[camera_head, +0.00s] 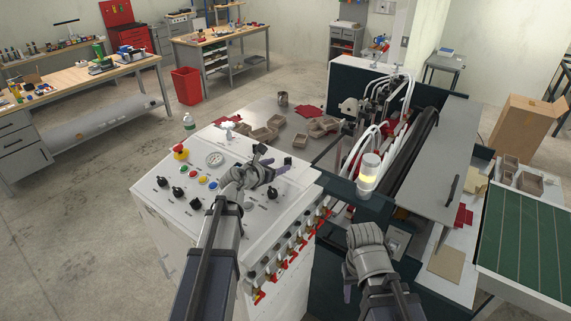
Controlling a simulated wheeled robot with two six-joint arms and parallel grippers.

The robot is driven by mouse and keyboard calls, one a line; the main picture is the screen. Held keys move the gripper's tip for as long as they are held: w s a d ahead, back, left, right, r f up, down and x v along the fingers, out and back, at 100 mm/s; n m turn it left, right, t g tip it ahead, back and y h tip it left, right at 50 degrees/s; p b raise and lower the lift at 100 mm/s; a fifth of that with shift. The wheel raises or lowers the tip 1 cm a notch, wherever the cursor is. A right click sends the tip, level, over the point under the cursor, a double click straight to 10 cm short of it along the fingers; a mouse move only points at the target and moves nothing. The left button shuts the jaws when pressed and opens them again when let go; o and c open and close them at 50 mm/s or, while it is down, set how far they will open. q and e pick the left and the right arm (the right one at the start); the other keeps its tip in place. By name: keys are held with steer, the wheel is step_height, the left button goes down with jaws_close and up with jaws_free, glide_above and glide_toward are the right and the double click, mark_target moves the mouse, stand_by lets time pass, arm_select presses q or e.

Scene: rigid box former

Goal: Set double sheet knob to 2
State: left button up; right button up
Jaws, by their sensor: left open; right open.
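The white control panel (222,178) of the box former carries several black knobs, among them a front-left knob (195,203), a middle-left knob (178,193), a far-left knob (162,181) and a right-hand knob (272,194). Their labels and pointer settings are too small to read, so I cannot tell which one is the double sheet knob. My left gripper (273,161) is open above the right back part of the panel and may hide controls under it. My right gripper (351,283) is open, low beside the machine's dark front, away from the panel, its fingers partly hidden.
The panel also has a gauge (214,159), a red emergency button (180,152) and colored buttons.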

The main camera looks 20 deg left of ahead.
mark_target(286, 161)
arm_select(q)
steer(key=b+x, duration=0.2)
steer(key=x, duration=0.4)
jaws_close()
stand_by(0.4)
